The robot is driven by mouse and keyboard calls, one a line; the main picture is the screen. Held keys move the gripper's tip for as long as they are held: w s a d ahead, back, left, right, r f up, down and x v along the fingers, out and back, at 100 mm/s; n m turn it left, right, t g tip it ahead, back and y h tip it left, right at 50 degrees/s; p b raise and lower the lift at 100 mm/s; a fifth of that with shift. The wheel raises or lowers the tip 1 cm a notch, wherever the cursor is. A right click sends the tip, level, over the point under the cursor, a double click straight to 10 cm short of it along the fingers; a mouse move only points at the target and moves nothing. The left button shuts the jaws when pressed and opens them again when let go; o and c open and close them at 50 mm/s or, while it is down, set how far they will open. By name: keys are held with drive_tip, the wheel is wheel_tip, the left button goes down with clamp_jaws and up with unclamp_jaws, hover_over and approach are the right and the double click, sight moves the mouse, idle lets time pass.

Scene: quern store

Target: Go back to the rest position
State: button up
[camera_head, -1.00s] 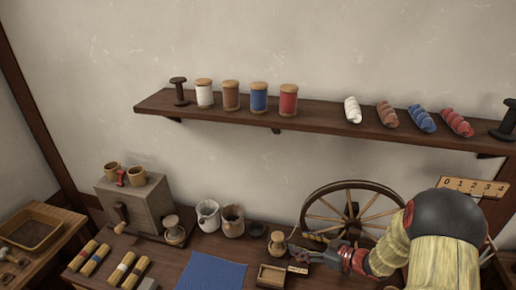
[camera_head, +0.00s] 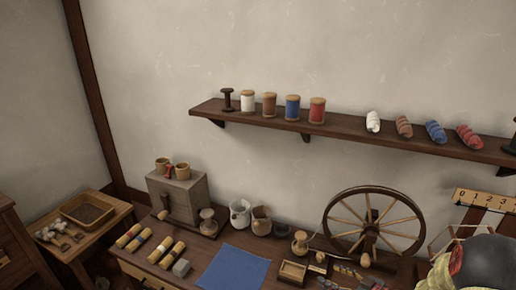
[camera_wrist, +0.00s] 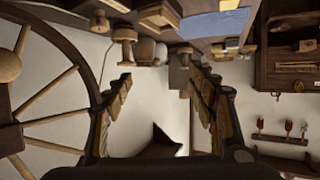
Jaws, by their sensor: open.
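My gripper (camera_wrist: 160,88) shows in the wrist view with its two fingers wide apart and nothing between them. The wrist picture is turned over, with the bench along its top edge. The spinning wheel (camera_wrist: 55,85) fills the left of that view, beside the left finger. In the head view my arm is at the lower right corner, right of the spinning wheel (camera_head: 372,225), and my gripper cannot be made out there.
The bench holds a blue cloth (camera_head: 233,268), a small wooden box (camera_head: 292,272), a grey box-shaped mill (camera_head: 178,197), jugs (camera_head: 240,213) and several wrapped bundles. A wall shelf (camera_head: 350,136) carries spools and yarn skeins. A side table (camera_head: 80,228) stands left. The wall between is bare.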

drive_tip(key=s+d+f+m+g+h, duration=0.2)
drive_tip(key=d+f+m+h, duration=0.1)
drive_tip(key=d+f+h, duration=0.65)
drive_tip(key=s+d+r+m+g+h, duration=0.2)
drive_tip(key=s+d+r+m+g, duration=0.2)
drive_tip(key=s+d+r, duration=0.5)
drive_tip(key=s+a+r+y, duration=0.1)
drive_tip(key=s+a+r, duration=0.4)
drive_tip(key=a+r, duration=0.3)
drive_tip(key=s+a+r+t+y, duration=0.1)
drive_tip(key=s+a+r, duration=0.5)
drive_tip(key=a+r, duration=0.3)
drive_tip(key=s+a+r+m+y, duration=0.1)
drive_tip(key=s+a+r, duration=0.4)
drive_tip(key=a+r, duration=0.3)
wheel_tip(320, 180, up, 2)
drive_tip(key=shift+s+a+r, duration=0.1)
drive_tip(key=shift+s+a, duration=0.15)
